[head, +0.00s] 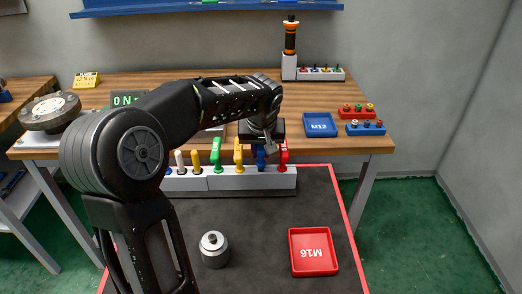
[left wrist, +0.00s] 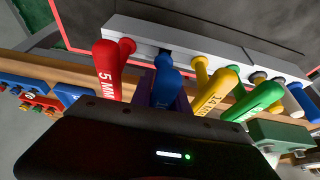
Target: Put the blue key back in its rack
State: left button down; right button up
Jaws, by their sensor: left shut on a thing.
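The blue key (head: 261,158) is at the white rack (head: 235,181), between a yellow key (head: 239,152) and a red key (head: 284,153). My left gripper (head: 268,142) is shut on it from above. In the left wrist view the blue key (left wrist: 166,80) stands between the red "5 MM" key (left wrist: 112,65) and the yellow "14 MM" key (left wrist: 212,88). Its lower end meets the rack's dark slot area (left wrist: 165,52); I cannot tell whether it is fully seated. My right gripper is not in view.
A green key (head: 216,153) and several smaller handles stand further left in the rack. A blue M12 tray (head: 320,125) is on the wooden table to the right. A red M16 tray (head: 313,252) and a metal cylinder (head: 214,250) sit on the dark mat in front.

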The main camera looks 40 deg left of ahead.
pick_arm(q)
jog(key=shift+f+b, duration=0.9)
jog(key=shift+f, duration=0.2)
dwell(0.4)
jog(key=shift+s+f, duration=0.1)
jog(key=shift+f, duration=0.1)
dwell(1.0)
jog(key=c, duration=1.2)
grip_release()
jog(key=shift+r, duration=0.1)
jog(key=shift+v, duration=3.85)
jog(key=shift+r, duration=0.15)
